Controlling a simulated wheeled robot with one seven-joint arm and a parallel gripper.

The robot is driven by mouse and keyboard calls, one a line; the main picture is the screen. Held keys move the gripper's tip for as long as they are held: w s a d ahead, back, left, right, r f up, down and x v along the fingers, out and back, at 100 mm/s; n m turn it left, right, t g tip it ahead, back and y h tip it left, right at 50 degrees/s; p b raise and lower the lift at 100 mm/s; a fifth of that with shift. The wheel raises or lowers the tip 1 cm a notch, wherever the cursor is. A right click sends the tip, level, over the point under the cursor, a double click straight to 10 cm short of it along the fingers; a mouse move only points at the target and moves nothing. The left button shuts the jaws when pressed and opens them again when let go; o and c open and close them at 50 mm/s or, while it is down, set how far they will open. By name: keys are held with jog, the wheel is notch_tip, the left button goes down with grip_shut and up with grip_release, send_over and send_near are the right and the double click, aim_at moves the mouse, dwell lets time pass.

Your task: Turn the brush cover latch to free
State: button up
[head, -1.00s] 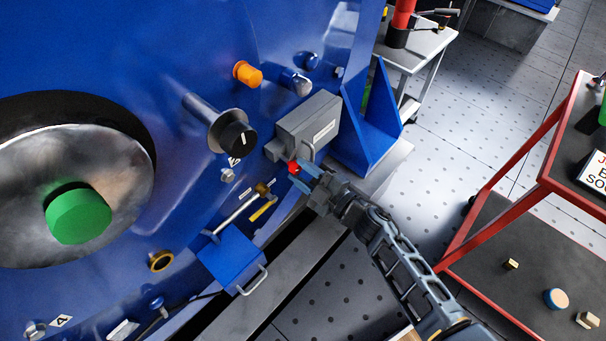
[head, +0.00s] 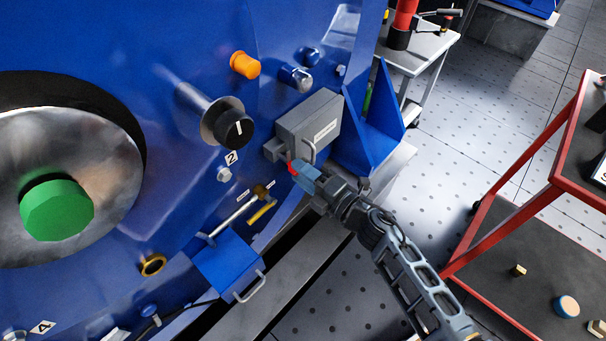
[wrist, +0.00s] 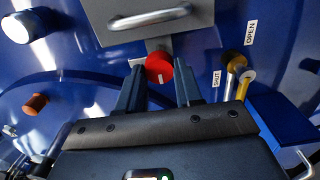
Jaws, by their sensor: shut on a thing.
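The latch is a round red knob (wrist: 159,67) with a short white mark on its lower face. It sits just under a grey box-shaped cover (head: 308,123) on the blue machine. The cover has a bar handle, and its lower part also shows in the wrist view (wrist: 120,12). My gripper (wrist: 158,84) has one finger on each side of the red knob and is shut on it. In the head view, my gripper (head: 298,172) hides most of the knob, leaving a thin red edge. The label on the cover is too small to read.
Right of the cover is a blue bracket (head: 369,130). Below left are a valve lever (head: 234,217) between small labels and a blue box (head: 229,265) with a handle. A black dial (head: 234,130) juts out at left. A red-framed cart (head: 500,235) stands at right.

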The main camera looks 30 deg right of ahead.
dwell(0.5)
jog(key=o, duration=1)
jog(key=v, duration=0.8)
jog(key=s+a+r+m+h+p, duration=0.1)
jog(key=s+r+m+h, duration=0.1)
jog(key=s+r+m, duration=0.5)
jog(key=s+a+r+m+g+h+p, duration=0.1)
jog(key=s+r+m+p, duration=0.1)
jog(key=s+r+m, duration=0.5)
jog(key=s+r+m+g+h+p, duration=0.1)
jog(key=s+r+m, duration=0.6)
jog(key=s, duration=1)
jog(key=shift+a+r+m+h+p, duration=0.3)
jog(key=shift+a+r+h, duration=0.1)
jog(key=shift+r+h, duration=0.35)
